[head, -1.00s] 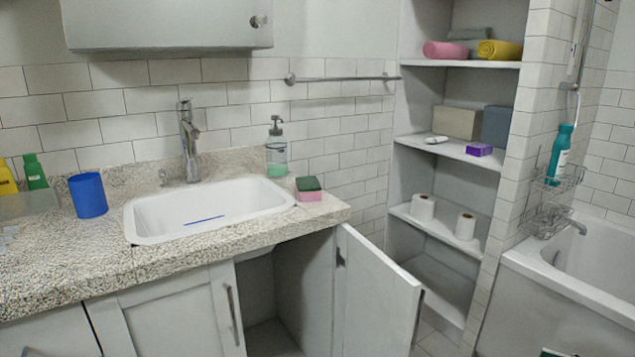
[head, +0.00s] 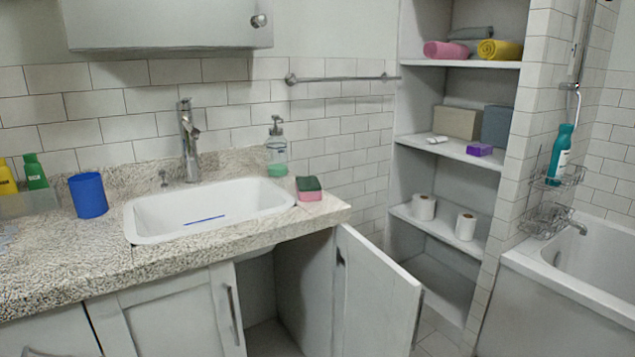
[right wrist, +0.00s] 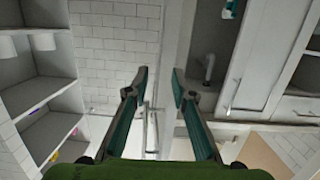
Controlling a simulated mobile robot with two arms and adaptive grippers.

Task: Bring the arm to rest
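My right gripper (right wrist: 159,84) shows in the right wrist view, with its two teal-lined fingers apart and nothing between them. The picture there looks turned over, with the tiled wall, the shelves and the sink cabinet around the fingers. No gripper shows in the head view. My left gripper is in neither view.
The cabinet door (head: 375,295) under the sink (head: 150,236) stands open into the room. Open shelves (head: 455,152) hold rolled towels, boxes and toilet rolls. A bathtub (head: 560,280) is at the right. The counter (head: 95,260) is at the left.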

